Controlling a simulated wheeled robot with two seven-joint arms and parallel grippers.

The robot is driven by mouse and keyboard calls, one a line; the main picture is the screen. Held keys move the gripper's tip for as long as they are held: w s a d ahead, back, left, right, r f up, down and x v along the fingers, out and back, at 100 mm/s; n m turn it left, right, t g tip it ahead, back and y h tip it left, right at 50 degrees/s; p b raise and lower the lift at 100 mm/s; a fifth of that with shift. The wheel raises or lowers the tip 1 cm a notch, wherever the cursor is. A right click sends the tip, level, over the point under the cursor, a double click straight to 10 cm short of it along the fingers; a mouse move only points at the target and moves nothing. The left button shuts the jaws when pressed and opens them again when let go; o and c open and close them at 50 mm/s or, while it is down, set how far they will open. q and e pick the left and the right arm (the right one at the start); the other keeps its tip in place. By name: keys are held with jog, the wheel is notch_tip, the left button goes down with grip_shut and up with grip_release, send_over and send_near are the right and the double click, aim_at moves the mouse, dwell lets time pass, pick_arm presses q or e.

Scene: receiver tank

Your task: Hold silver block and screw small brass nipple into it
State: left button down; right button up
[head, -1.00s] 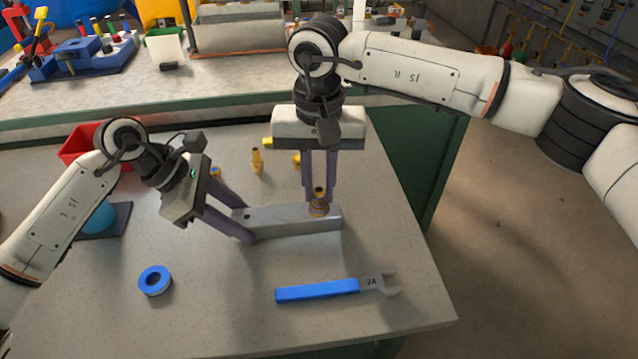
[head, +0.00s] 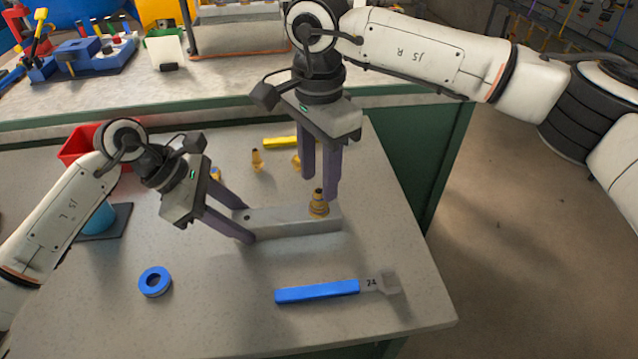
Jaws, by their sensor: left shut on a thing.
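The silver block (head: 290,221) lies on the grey bench top, long side left to right. My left gripper (head: 245,222) is shut on the block's left part, one finger on each side. A small brass nipple (head: 319,203) stands upright at the block's right end; how deep it sits in the block I cannot tell. My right gripper (head: 319,188) is just above and behind the nipple, pointing down, fingers apart with a gap between them. It holds nothing that I can see.
Brass fittings (head: 257,160) and a yellow item (head: 281,143) lie behind the block. A blue-handled wrench (head: 318,291) lies in front, a blue tape roll (head: 155,281) at front left. A red bin (head: 80,147) stands at back left. The bench's right edge is near the block.

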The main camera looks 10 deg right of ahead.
jog(key=shift+r, duration=1.9)
pick_arm(q)
jog(key=c, duration=1.1)
grip_release()
